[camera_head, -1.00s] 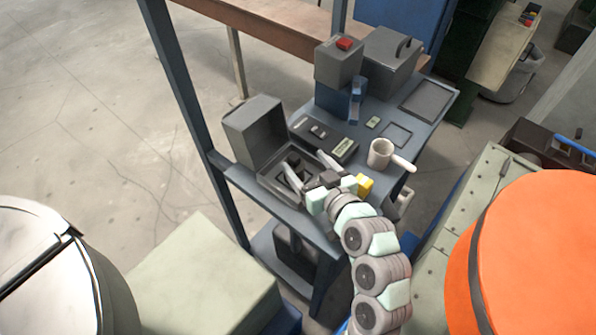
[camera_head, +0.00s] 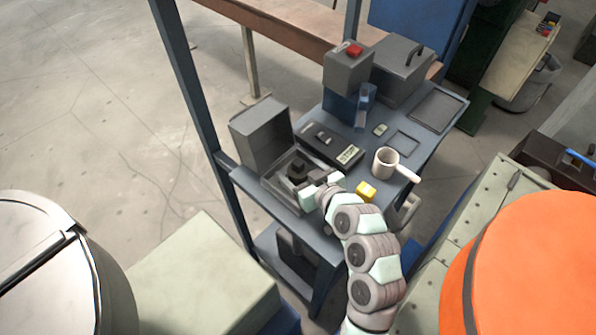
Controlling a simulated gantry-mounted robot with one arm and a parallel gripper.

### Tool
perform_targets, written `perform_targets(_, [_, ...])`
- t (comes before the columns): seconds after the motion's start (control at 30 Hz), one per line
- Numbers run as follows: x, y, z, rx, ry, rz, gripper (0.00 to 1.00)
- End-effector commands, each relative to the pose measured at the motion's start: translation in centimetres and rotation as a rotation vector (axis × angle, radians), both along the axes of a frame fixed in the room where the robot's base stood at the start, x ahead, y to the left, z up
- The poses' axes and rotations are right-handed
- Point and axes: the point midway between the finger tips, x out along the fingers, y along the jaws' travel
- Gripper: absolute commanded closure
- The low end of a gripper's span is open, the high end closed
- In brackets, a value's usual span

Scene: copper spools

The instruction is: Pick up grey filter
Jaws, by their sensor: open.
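My arm reaches in from the bottom, and my gripper (camera_head: 319,186) is open at the right edge of an open grey case (camera_head: 269,183). Its lid stands raised at the back left. A small dark grey piece (camera_head: 298,171) shows inside the case, just beyond my fingers; I cannot tell for sure whether it is the grey filter. My gripper and wrist hide the front right part of the case. Nothing shows held between the fingers.
A yellow block (camera_head: 366,191) and a white cup (camera_head: 386,161) with a handle stand right of my gripper on the blue-grey table (camera_head: 349,174). A grey device (camera_head: 330,146) lies behind the case. A machine with a red button (camera_head: 354,50) stands farther back.

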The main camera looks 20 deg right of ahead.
Motion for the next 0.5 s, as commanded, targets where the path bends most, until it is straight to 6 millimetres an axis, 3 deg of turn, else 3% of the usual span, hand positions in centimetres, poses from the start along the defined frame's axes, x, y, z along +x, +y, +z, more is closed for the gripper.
perform_targets(0.2, [0.03,-0.01,-0.03,0.000,0.000,0.000,0.27])
perform_targets(0.5, [0.01,0.00,-0.02,0.000,0.000,0.000,0.52])
